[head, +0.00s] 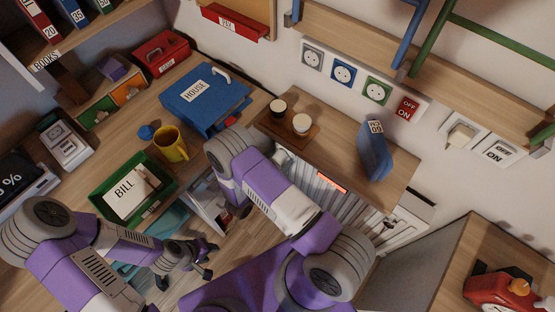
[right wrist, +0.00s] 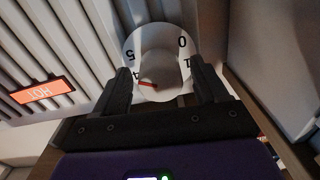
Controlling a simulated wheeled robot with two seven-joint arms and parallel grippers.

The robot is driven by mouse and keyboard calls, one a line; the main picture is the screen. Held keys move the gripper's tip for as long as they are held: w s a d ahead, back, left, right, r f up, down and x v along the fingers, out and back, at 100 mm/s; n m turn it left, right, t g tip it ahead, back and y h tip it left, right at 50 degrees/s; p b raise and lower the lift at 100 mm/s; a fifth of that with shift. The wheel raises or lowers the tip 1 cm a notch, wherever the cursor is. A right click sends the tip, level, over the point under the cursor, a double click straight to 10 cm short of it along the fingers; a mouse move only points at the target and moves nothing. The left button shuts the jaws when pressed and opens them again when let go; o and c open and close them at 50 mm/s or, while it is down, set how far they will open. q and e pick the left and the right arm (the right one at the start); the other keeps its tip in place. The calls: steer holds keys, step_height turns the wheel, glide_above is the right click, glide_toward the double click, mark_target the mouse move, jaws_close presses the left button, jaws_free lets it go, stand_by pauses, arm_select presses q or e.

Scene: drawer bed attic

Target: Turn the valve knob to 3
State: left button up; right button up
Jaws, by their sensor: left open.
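The white valve knob (right wrist: 158,68) sits on a round white dial in the right wrist view, beside the ribbed radiator. The numbers 0, 1, 4 and 5 show on the dial; the rest is hidden. A red mark on the knob lies at its lower edge, close to the 4. My right gripper (right wrist: 165,82) has its two dark fingers spread on either side of the knob, with gaps visible. In the head view my right arm hides that gripper and the knob. My left gripper (head: 190,262) is open and empty, low over the floor.
The white radiator (head: 335,195) with an orange HOT label (right wrist: 43,91) stands below the wooden shelf (head: 340,150). A blue book (head: 374,150) and a tray with two cups (head: 288,125) are on it. A green BILL tray (head: 107,207) and yellow mug (head: 171,144) are left.

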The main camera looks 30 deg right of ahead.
steer(key=c, duration=1)
steer(key=shift+n, duration=0.3)
steer(key=n+p, duration=0.1)
steer(key=n, duration=0.2)
steer(key=n+p, duration=0.1)
steer(key=n, duration=0.4)
steer(key=shift+n, duration=0.4)
steer(key=n, duration=0.4)
steer(key=shift+g, duration=0.3)
steer(key=n, duration=0.5)
steer(key=shift+w+f, duration=0.1)
steer(key=shift+n, duration=0.3)
